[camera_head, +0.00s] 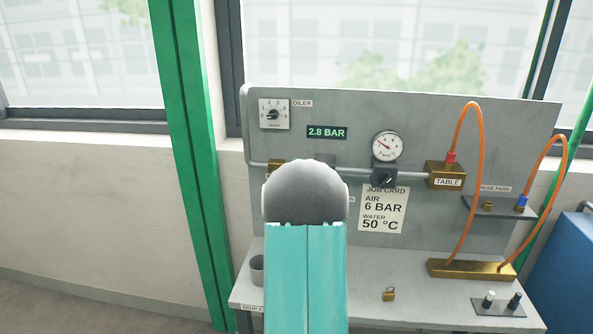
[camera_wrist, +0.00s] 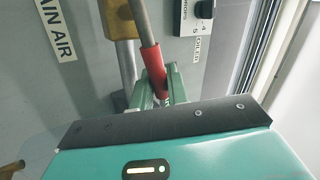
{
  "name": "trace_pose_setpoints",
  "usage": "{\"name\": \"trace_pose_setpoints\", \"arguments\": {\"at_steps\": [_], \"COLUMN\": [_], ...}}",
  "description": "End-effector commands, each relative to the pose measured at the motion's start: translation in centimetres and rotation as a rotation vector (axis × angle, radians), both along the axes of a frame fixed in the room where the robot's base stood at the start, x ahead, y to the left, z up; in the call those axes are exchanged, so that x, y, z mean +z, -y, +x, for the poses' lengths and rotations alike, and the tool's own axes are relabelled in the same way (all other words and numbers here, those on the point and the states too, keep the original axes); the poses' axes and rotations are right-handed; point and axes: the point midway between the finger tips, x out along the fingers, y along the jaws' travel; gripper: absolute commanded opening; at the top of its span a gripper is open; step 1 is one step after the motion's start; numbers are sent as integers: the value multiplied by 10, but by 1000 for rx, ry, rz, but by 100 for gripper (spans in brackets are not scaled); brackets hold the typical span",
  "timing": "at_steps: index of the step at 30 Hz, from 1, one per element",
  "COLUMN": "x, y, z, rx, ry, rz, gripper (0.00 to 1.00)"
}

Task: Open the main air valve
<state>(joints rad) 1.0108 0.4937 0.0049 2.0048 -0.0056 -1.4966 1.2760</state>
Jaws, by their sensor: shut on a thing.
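The main air valve's lever is a steel rod (camera_wrist: 140,18) with a red grip (camera_wrist: 153,62). In the wrist view my gripper (camera_wrist: 160,84) has its green fingers shut on the red grip. The brass valve body (camera_wrist: 118,20) is beside the rod at the top. The lever lies at a small angle to the grey pipe (camera_wrist: 128,66). A partly cut-off label (camera_wrist: 54,32) reads "AIN AIR". In the head view my arm hides the lever and gripper; only a brass edge (camera_head: 275,165) shows. The green display (camera_head: 327,132) reads 2.8 BAR.
On the panel are the oiler dial (camera_head: 273,114), a gauge (camera_head: 387,146), a black regulator knob (camera_head: 385,179) and the brass TABLE block (camera_head: 447,176) with an orange hose (camera_head: 480,170). The job card (camera_head: 383,211) says AIR 6 BAR. A brass padlock (camera_head: 388,294) lies on the bench.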

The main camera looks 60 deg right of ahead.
Motion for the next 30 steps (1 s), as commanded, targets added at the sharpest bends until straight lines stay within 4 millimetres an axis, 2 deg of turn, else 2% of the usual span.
{"name": "trace_pose_setpoints", "arguments": {"at_steps": [1,2,4,24,30], "x": [0,0,0,-2,5], "y": [1,1,1,0,0], "z": [-1,-1,-1,0,2], "rx": [-3,-3,-2,0,1], "ry": [-1,-1,-1,-5,-86], "rz": [0,0,0,4,-32], "gripper": [0,22,35,35,35]}}
